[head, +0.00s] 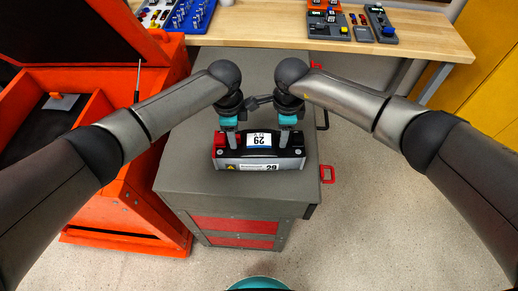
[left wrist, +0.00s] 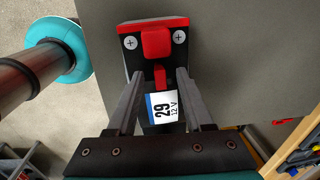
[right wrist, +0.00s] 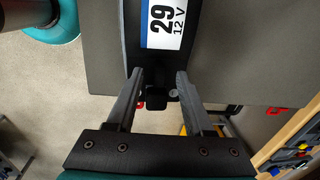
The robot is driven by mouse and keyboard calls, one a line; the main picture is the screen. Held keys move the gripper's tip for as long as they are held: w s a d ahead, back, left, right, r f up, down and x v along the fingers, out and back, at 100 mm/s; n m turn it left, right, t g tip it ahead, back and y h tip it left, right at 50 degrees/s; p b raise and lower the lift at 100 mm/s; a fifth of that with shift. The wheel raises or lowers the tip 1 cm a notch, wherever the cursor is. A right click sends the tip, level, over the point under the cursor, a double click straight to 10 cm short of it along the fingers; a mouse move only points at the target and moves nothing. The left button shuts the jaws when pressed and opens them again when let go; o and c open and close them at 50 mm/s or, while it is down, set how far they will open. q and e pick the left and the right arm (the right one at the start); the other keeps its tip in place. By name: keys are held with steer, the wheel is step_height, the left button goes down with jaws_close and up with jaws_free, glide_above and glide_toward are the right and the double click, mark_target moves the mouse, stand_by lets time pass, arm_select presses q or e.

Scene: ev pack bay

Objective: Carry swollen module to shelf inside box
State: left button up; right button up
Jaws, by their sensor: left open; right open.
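The module (head: 280,160) is a black block with a red left end and a white label reading 29, 12 V. It lies on the grey top of a cart (head: 185,170). My left gripper (head: 230,136) is open, its fingers on either side of the module near the red end; the left wrist view shows the red cap (left wrist: 156,42) beyond the fingertips. My right gripper (head: 286,136) is open at the module's black end (right wrist: 157,80), which sits between the fingers. Finger contact is unclear. The orange box (head: 125,190) stands open at left, with an inner ledge (head: 105,110) visible.
The box's raised lid (head: 165,40) leans at the back left. A wooden bench (head: 265,30) with trays and parts runs behind the cart. A yellow cabinet (head: 490,70) is at right. The cart has red handles (head: 327,174).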

arm_select(q)
steer(key=shift+f, duration=0.35)
arm_select(e)
steer(key=shift+f, duration=0.35)
arm_select(q)
jaws_close()
arm_select(e)
jaws_close()
stand_by(0.7)
arm_select(q)
steer(key=shift+r, duration=0.1)
arm_select(e)
steer(key=shift+w+r, duration=0.1)
